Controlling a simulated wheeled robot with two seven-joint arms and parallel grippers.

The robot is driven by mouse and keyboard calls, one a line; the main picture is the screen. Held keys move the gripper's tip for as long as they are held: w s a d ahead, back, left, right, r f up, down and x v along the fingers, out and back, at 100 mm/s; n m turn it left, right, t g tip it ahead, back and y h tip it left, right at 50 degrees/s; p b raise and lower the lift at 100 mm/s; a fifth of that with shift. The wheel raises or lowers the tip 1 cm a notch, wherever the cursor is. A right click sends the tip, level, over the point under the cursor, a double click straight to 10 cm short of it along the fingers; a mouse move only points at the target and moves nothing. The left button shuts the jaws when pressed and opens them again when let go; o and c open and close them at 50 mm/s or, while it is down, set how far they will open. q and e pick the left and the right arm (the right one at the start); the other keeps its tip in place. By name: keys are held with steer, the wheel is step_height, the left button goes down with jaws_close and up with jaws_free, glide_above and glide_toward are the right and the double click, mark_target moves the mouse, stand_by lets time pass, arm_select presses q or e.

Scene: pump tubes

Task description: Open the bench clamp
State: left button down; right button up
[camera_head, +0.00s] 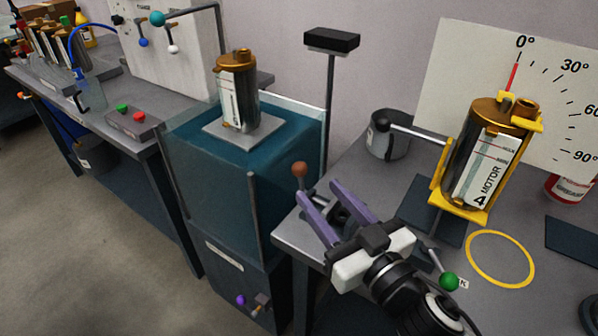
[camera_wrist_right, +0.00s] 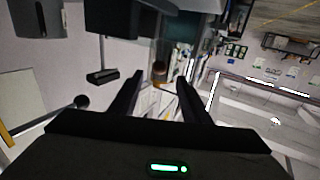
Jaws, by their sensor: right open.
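A brown ball knob (camera_head: 300,170) stands on a short lever at the left edge of the right-hand bench; this looks like the clamp's handle, but my gripper hides much of what is below it. My right gripper (camera_head: 320,190) is open, with its two purple fingers pointing at the knob from the front right. A dark round part (camera_head: 340,214) shows between the fingers; I cannot tell whether it touches them. In the right wrist view the dark fingers (camera_wrist_right: 157,84) are apart, with a small brown thing (camera_wrist_right: 160,72) beyond their gap. My left gripper is not in view.
A yellow cradle (camera_head: 462,208) holds a canister (camera_head: 483,165) marked 4 MOTOR. A green-knobbed lever (camera_head: 448,281) is near my right wrist. A grey cup (camera_head: 388,142) stands behind. A teal cabinet (camera_head: 225,185) bears another canister (camera_head: 238,90). A black box on a post (camera_head: 331,40) rises behind.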

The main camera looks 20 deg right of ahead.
mark_target(304, 174)
steer(key=w, duration=0.3)
steer(key=w+a, duration=0.1)
steer(key=w, duration=0.2)
steer(key=w+p, duration=0.1)
steer(key=w, duration=0.2)
steer(key=shift+w+a, duration=0.1)
steer(key=shift+a, duration=0.25)
jaws_close()
